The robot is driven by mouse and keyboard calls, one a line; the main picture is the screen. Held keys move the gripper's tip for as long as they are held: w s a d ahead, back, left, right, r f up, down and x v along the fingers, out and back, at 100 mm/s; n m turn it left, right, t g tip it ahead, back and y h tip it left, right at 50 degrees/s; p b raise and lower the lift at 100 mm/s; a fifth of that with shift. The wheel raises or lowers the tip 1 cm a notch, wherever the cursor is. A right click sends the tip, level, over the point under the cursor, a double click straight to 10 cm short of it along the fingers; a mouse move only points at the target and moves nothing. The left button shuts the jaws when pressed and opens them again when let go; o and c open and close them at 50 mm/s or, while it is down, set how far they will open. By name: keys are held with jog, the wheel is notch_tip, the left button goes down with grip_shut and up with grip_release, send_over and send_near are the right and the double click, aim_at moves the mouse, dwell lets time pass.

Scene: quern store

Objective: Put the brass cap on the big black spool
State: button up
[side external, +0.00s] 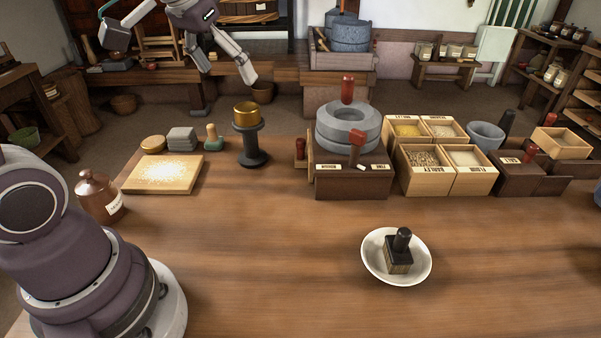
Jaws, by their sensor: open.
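The brass cap (247,112) sits on top of the big black spool (252,149), which stands upright on the table toward the back left. The cap looks level, and its upper part is gold with a dark opening or top. My gripper (228,76) is above and slightly left of the cap in the picture. Its two fingers are spread apart with nothing between them, clear of the cap.
Left of the spool are a green-based stamp (213,138), grey stacked slabs (181,139) and a wooden board (163,173). A stone quern (348,130) and grain boxes (440,172) stand right. A white dish (372,262) holds a black-handled block. The table's middle is mostly clear.

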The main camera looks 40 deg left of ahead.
jog(key=s+d+f+m, duration=0.1)
jog(key=s+d+f, duration=0.1)
jog(key=s+d, duration=0.1)
jog(key=s+d+f+m+h, duration=0.1)
jog(key=s+d+f, duration=0.1)
jog(key=s, duration=0.4)
jog(key=shift+d+t, duration=0.4)
jog(key=shift+d, duration=0.1)
dwell(0.3)
